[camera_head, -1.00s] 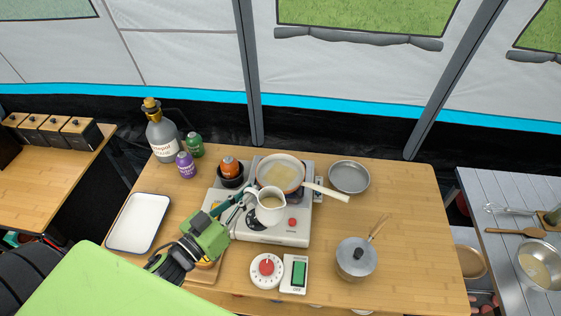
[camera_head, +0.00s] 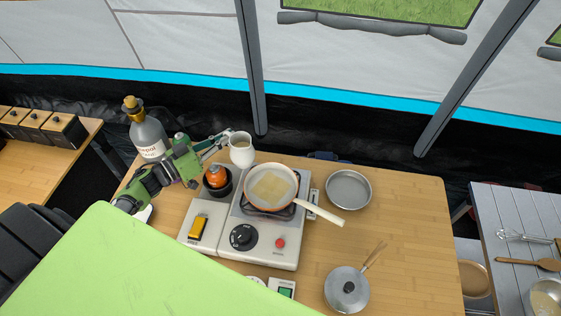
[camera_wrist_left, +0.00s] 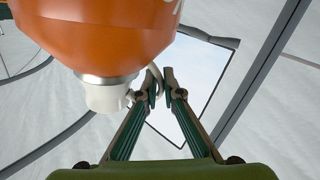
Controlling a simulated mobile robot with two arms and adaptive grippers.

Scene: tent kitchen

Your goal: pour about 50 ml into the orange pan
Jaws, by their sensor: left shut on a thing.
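The orange pan (camera_head: 285,207), orange-rimmed with a pale handle, sits on the stove burner. A flat pale yellowish layer lies on its inside bottom. My left gripper (camera_head: 223,139) is shut on the handle of a white jug (camera_head: 241,150). It holds the jug about upright, behind and left of the pan and apart from it. Pale content shows at the jug's mouth. In the left wrist view, the gripper fingers (camera_wrist_left: 165,88) close on a curved handle; a white part of the jug (camera_wrist_left: 105,97) shows below a large orange canister (camera_wrist_left: 100,35). My right gripper is not in view.
The stove (camera_head: 265,245) has knobs at its front. A large grey bottle (camera_head: 148,138) is behind my left arm. A metal plate (camera_head: 348,189) and lidded pot (camera_head: 347,289) stand right; wood between them is clear.

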